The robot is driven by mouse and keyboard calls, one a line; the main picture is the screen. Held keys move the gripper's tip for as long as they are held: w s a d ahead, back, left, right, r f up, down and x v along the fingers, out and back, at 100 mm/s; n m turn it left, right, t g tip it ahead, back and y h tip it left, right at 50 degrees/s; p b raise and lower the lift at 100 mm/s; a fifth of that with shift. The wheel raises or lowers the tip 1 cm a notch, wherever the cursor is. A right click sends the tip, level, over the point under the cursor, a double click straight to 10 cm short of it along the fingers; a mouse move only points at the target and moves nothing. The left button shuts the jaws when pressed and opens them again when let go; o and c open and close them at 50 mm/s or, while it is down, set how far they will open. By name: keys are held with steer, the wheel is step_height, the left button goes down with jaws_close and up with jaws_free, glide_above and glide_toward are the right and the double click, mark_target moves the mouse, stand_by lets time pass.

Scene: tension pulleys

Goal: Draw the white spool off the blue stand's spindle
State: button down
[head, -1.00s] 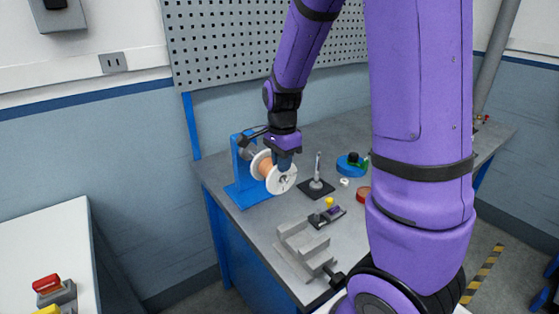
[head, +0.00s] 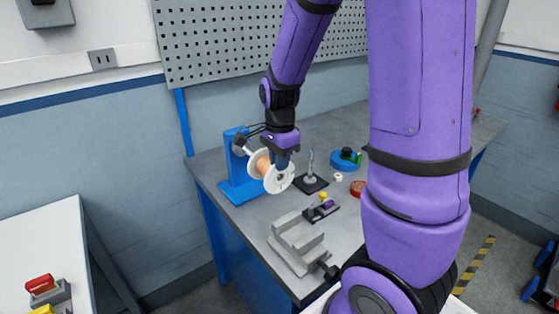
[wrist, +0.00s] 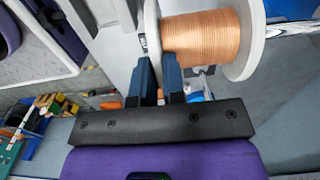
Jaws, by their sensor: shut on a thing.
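The white spool (head: 257,168), wound with copper-coloured wire (wrist: 205,38), is beside the blue stand (head: 239,187) on the bench's left end. My gripper (head: 281,164) reaches down from above and is shut on the spool's near flange. In the wrist view the dark blue fingers (wrist: 158,72) straddle the rim of this flange. The shiny spindle (wrist: 290,29) shows beyond the far flange, with part of the stand (wrist: 290,9) behind it. How much of the spindle is inside the spool is hidden.
A dark base with an upright post (head: 311,168) stands just right of the spool. A grey stepped block (head: 298,243) is in front, beside a small dark holder (head: 321,211). A blue round object (head: 345,160) and a red ring (head: 358,188) lie further right.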

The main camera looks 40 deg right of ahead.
steer(key=shift+s, duration=0.1)
steer(key=shift+s, duration=1.65)
steer(key=shift+s, duration=0.1)
steer(key=shift+s, duration=1.65)
steer(key=shift+s, duration=0.2)
